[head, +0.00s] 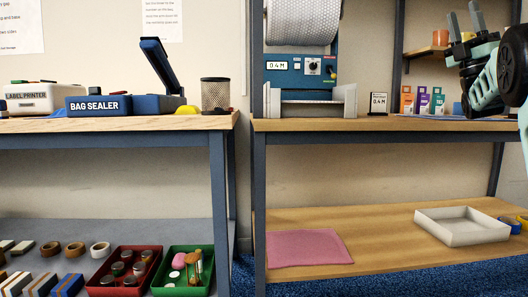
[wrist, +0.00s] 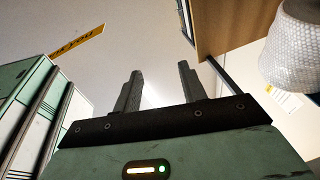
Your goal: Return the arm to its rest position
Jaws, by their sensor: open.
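My arm reaches in from the right edge in the head view. My gripper (head: 463,22) is raised in front of the right-hand workbench, above its top, with its fingers pointing up. In the wrist view my gripper (wrist: 160,88) has its two dark fingers apart with nothing between them. The wall and ceiling area show behind the fingers. The gripper touches nothing that I can see.
The right bench (head: 330,125) carries a bubble-wrap roll (head: 302,20) on a dispenser (head: 300,72) and small coloured boxes (head: 422,102). A white tray (head: 462,233) and pink sheet (head: 308,249) lie on the lower shelf.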

